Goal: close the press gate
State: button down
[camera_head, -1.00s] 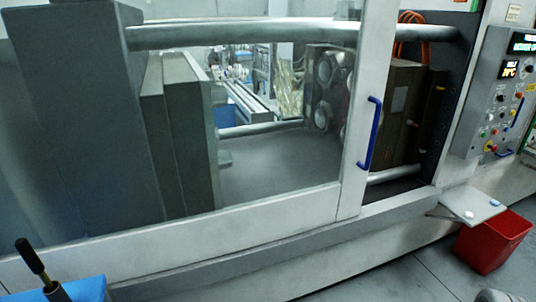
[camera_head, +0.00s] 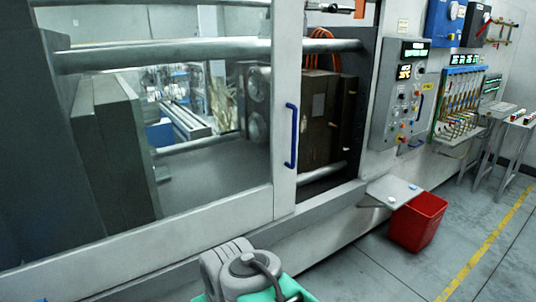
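The press gate (camera_head: 285,188) is a pale sliding frame with a large clear window, on the front of the machine. A blue upright handle (camera_head: 292,136) is fixed to its right-hand stile. An open gap shows between this stile and the machine's right post (camera_head: 366,120). Through the gap I see a dark mould block (camera_head: 325,115), orange hoses (camera_head: 312,45) and a round bar (camera_head: 320,172). My gripper is not in view, and nothing is touching the handle.
A grey rounded unit with a cable (camera_head: 235,268) fills the bottom centre. A control panel (camera_head: 398,95) stands right of the gap.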

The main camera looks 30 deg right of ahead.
aim_at(79, 272)
jog(key=i, duration=1.6)
